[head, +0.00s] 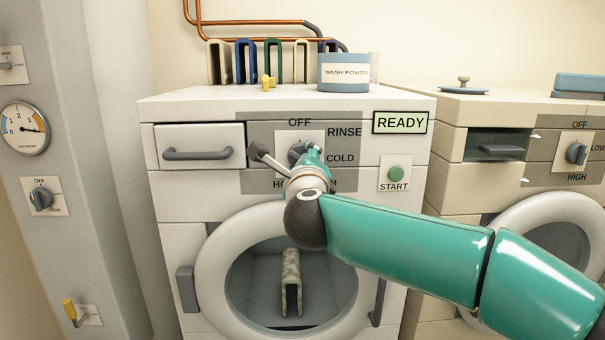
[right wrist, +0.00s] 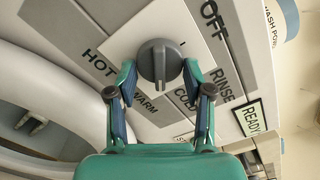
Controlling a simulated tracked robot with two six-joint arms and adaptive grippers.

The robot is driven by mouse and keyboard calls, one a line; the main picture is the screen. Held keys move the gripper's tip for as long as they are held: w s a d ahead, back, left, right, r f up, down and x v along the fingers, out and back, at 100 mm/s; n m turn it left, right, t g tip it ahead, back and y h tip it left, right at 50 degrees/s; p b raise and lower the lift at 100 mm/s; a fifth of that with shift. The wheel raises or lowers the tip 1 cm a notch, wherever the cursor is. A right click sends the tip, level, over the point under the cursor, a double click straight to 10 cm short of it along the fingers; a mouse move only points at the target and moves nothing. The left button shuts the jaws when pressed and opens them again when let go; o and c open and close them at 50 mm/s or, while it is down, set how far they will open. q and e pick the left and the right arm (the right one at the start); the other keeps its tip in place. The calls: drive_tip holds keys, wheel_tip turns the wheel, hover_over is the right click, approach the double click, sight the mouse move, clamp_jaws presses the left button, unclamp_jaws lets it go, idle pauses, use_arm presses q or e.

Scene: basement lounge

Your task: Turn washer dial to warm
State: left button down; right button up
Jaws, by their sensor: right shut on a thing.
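The washer dial (right wrist: 158,62) is a dark grey knob with a raised ridge on a white plate on the washer's front panel (head: 218,103). My right gripper (right wrist: 160,76) has one finger on each side of it and is shut on it. In the right wrist view the ridge runs about up and down, its lower end towards the WARM (right wrist: 146,104) and COLD (right wrist: 187,100) labels. I cannot tell which end is the pointer. In the head view my right gripper (head: 303,158) partly hides the dial and WARM. My left gripper is not in view.
The READY display (head: 400,122) and START button (head: 396,174) are right of the dial, and a drawer (head: 198,147) is left. The washer's round door (head: 212,275) lies below. A wash powder tub (head: 344,75) stands on top. A second machine (head: 472,115) is at right.

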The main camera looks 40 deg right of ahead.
drive_tip(key=m+b, duration=0.1)
drive_tip(key=m, duration=0.1)
drive_tip(key=f+m+b, duration=0.1)
drive_tip(key=m+b, duration=0.1)
drive_tip(key=m, duration=0.1)
drive_tip(key=shift+w, duration=0.1)
drive_tip(key=shift+a, duration=0.1)
idle(0.5)
drive_tip(key=o, duration=1.1)
drive_tip(key=shift+r, duration=0.1)
drive_tip(key=shift+o, duration=0.2)
drive_tip(key=shift+r, duration=0.1)
drive_tip(key=v, duration=1.2)
